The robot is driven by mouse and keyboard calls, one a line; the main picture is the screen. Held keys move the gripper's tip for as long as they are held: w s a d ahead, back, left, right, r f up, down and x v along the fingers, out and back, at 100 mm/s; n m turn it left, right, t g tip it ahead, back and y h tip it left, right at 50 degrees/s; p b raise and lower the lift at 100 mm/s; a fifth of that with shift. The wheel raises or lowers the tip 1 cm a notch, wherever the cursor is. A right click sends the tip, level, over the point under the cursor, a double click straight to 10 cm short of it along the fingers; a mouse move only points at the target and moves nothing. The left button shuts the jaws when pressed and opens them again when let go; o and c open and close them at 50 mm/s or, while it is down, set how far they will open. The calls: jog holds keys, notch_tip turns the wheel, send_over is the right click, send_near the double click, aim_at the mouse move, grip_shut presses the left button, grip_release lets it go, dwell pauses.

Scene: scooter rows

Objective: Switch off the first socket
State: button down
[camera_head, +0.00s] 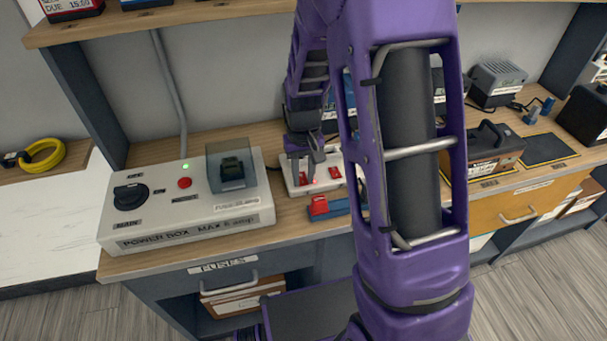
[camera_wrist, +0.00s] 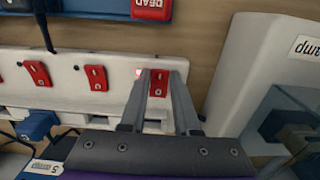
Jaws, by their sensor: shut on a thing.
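A white power strip (camera_head: 291,184) lies on the wooden bench right of the power box. It also shows in the wrist view (camera_wrist: 75,95), with a row of red rocker switches. My gripper (camera_head: 304,178) reaches down onto the strip's end nearest the power box. In the wrist view its two fingers (camera_wrist: 158,85) stand on either side of the end red switch (camera_wrist: 158,83) and are shut on it. A small red light (camera_wrist: 138,72) glows beside that switch. Two more red switches (camera_wrist: 38,73) (camera_wrist: 96,77) show farther left. My arm hides part of the strip in the head view.
The power box (camera_head: 190,208) stands close at left, with a clear cover (camera_head: 231,166) and a lit green lamp (camera_head: 185,167). A red-and-blue block (camera_head: 320,206) lies in front of the strip. A blue plug (camera_wrist: 36,125) sits near the strip.

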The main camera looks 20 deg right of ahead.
jog(key=shift+r, duration=0.1)
jog(key=shift+w+r+g+p, duration=0.2)
jog(key=shift+g+p, duration=0.3)
jog(key=shift+p, duration=0.5)
jog(key=shift+w+f+g+p, duration=0.1)
jog(key=shift+w+g+p, duration=0.15)
jog(key=shift+g+p, duration=0.8)
jog(key=c, duration=0.6)
grip_release()
jog(key=shift+c, duration=0.2)
jog(key=p+v, duration=0.1)
jog(key=v, duration=1.6)
jog(key=shift+r, duration=0.2)
